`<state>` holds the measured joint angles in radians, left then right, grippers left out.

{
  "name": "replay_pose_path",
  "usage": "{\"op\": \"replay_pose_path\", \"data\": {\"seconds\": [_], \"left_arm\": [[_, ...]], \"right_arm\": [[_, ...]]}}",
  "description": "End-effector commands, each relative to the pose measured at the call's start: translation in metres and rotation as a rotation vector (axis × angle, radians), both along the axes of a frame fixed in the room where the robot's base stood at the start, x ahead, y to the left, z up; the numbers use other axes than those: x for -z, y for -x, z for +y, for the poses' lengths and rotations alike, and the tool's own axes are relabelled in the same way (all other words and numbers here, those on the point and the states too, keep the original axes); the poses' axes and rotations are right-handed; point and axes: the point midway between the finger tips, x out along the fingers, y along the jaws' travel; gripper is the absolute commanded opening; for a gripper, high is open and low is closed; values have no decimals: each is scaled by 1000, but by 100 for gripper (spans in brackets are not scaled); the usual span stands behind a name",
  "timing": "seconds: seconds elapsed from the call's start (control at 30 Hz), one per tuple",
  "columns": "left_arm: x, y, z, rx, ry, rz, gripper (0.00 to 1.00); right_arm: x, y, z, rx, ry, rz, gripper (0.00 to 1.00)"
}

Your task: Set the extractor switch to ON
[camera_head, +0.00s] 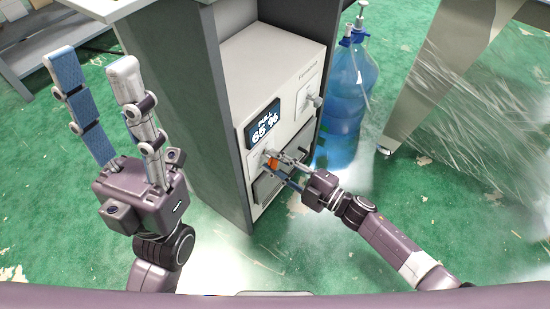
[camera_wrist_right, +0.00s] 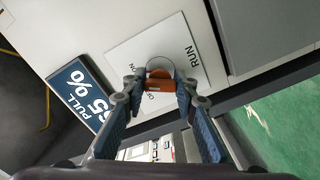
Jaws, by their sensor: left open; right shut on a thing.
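The extractor panel is the pale front face (camera_head: 283,119) of a grey cabinet. An orange switch knob (camera_head: 273,162) sits on it below the display; it also shows in the right wrist view (camera_wrist_right: 160,86) on a white plate (camera_wrist_right: 122,50). RUN is legible on the plate; smaller lettering beside the knob is partly hidden. My right gripper (camera_head: 279,167) is at the panel, its fingertips (camera_wrist_right: 158,90) shut on either side of the orange knob. My left gripper (camera_head: 92,75) is open and empty, pointing up left of the cabinet.
A dark display (camera_head: 262,122) reads PULL 65 %. Another white plate with a grey knob (camera_head: 315,101) is at the panel's upper right. A plastic-wrapped item (camera_head: 470,105) is at right. Green floor (camera_head: 330,255) is clear in front.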

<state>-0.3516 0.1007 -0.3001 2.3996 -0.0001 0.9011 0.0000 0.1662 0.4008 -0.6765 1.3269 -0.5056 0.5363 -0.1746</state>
Motion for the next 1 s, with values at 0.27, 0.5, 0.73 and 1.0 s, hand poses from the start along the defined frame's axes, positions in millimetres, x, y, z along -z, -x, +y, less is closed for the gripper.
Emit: {"op": "replay_pose_path", "data": {"seconds": [0.27, 0.5, 0.73, 1.0], "left_arm": [[-8, 0, 0, 0, 0, 0, 42], [-9, 0, 0, 1, 0, 1, 42], [-9, 0, 0, 1, 0, 1, 42], [-9, 0, 0, 1, 0, 1, 42]], "right_arm": [[1, 0, 0, 1, -50, 73, 2], [1, 0, -1, 1, -61, 88, 2], [1, 0, -1, 1, -61, 88, 2], [1, 0, 0, 0, -61, 86, 45]]}}
